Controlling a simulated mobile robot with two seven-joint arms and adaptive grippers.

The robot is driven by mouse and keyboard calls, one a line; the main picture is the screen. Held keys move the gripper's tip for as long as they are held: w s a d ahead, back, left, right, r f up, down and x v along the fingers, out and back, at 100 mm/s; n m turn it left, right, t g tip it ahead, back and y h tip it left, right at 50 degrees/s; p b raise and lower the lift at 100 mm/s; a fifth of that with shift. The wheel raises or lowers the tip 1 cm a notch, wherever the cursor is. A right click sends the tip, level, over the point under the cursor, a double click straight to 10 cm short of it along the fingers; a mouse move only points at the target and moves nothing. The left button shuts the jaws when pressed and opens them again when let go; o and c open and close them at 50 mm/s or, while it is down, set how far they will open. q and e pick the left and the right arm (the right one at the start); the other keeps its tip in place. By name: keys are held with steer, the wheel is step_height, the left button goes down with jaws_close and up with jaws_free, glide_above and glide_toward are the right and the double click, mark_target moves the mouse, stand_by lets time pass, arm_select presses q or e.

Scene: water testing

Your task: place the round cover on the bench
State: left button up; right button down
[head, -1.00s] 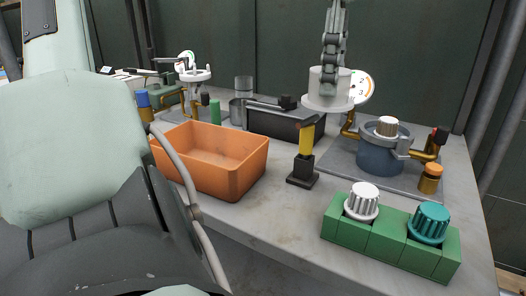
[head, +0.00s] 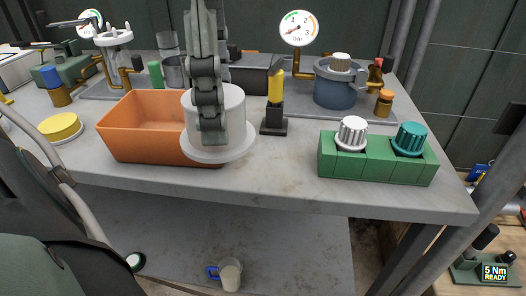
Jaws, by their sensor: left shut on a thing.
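The round cover (head: 236,104), a white cylinder with a wide flange at its bottom, is upright in my left gripper (head: 212,132). The gripper reaches down from above and is shut on the cover, its fingers hiding part of the cover's front. The cover hangs in front of the right part of the orange bin and seems to be above the bench (head: 290,190). Whether its flange touches anything is hard to tell. My right gripper is not in view.
The orange bin (head: 130,140) is just left of the cover. A yellow-handled tool (head: 275,90) stands to its right, then a green block (head: 328,160) with white and teal knobs. A yellow lid (head: 60,126) lies at left. The front middle of the bench is clear.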

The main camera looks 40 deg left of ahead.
arm_select(q)
steer(key=w+f, duration=0.2)
steer(key=w, duration=0.1)
steer(key=w+f, duration=0.2)
steer(key=w, duration=0.2)
steer(key=w+f, duration=0.3)
steer(key=w, duration=0.1)
steer(key=shift+w+p, duration=0.2)
steer(key=shift+p, duration=0.2)
step_height(320, 180, down, 3)
steer(key=shift+a+f, duration=0.1)
steer(key=shift+f, duration=0.35)
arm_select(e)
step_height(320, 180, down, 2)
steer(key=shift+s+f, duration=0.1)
arm_select(q)
steer(key=shift+f, duration=0.1)
steer(key=shift+f, duration=0.1)
steer(key=o, duration=1.1)
steer(key=shift+o, duration=0.4)
step_height(320, 180, up, 12)
steer(key=shift+r+p, duration=0.2)
steer(key=shift+p, duration=0.1)
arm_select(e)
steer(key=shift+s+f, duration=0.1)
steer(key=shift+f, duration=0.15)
